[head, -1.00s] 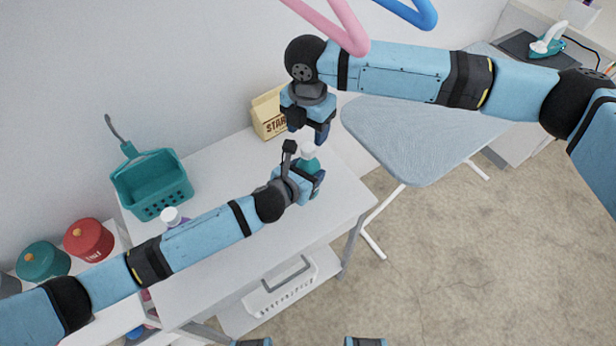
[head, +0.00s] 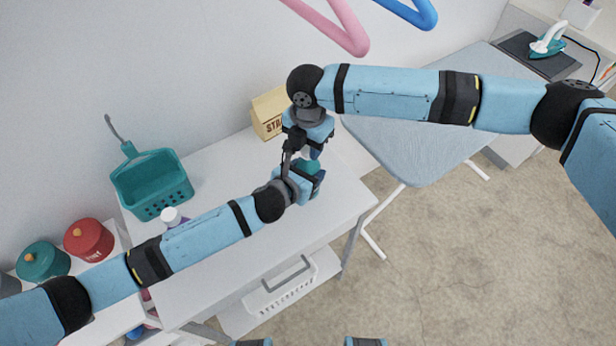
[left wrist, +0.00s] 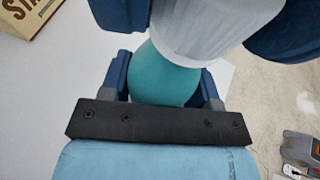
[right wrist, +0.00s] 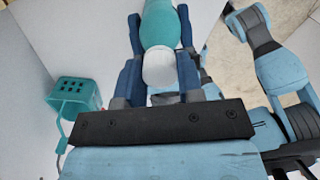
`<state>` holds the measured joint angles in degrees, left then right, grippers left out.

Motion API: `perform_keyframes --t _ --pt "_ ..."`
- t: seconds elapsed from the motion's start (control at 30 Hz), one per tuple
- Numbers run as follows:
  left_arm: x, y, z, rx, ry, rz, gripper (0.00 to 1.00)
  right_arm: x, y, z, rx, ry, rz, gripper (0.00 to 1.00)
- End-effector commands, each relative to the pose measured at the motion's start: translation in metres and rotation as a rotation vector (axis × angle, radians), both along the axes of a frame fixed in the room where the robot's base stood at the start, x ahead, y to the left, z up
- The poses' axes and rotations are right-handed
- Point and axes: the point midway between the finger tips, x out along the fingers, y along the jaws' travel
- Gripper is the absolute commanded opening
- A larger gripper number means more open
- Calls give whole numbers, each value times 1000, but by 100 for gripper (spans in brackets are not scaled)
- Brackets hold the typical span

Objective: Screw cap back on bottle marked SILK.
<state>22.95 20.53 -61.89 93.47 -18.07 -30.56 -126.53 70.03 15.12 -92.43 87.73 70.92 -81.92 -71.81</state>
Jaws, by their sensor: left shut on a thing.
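A teal bottle (head: 313,168) stands upright over the table's right part. My left gripper (head: 310,176) is shut on its body; the left wrist view shows the teal shoulder (left wrist: 163,75) between the fingers. A white ridged cap (left wrist: 205,30) sits on top of the bottle; I cannot tell how tight it is. My right gripper (head: 306,150) points down over the cap, its fingers on either side. In the right wrist view narrow gaps show beside the cap (right wrist: 159,67), so it looks open. No SILK lettering is visible.
A purple bottle with a white cap (head: 171,215) stands behind my left arm. A teal basket (head: 150,185) is at the table's left, a starch box (head: 268,112) at the back. An ironing board (head: 425,135) is to the right. The table (head: 225,155) is clear between.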

Motion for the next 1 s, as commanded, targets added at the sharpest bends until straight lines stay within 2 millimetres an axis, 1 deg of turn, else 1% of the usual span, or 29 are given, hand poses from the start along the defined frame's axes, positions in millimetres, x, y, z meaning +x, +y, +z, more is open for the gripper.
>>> perform_keyframes --t 0.17,0.27,0.4,0.53,0.63,0.87,0.9,0.97,1.0 --pt "0 0 0 0 0 0 0 0 0 0 1 1 -31 6" --pt "0 0 0 0 0 0 0 -1 0 -1 1 3 -162 6" --pt "0 0 0 0 0 1 0 -1 0 -1 0 3 -399 6" --pt "0 0 0 0 0 1 0 -1 0 -1 -2 1 -537 6" --pt "0 0 0 0 0 1 0 0 0 0 -1 0 -569 6" --pt "0 1 0 0 1 1 0 0 -1 0 -2 -1 -568 6" --pt "0 1 0 0 1 1 0 0 -1 0 -2 -1 -567 43" --pt "0 1 0 1 1 1 0 0 -1 0 -1 0 -567 57" --pt "0 1 0 0 0 1 0 0 -1 0 -1 0 -567 59"
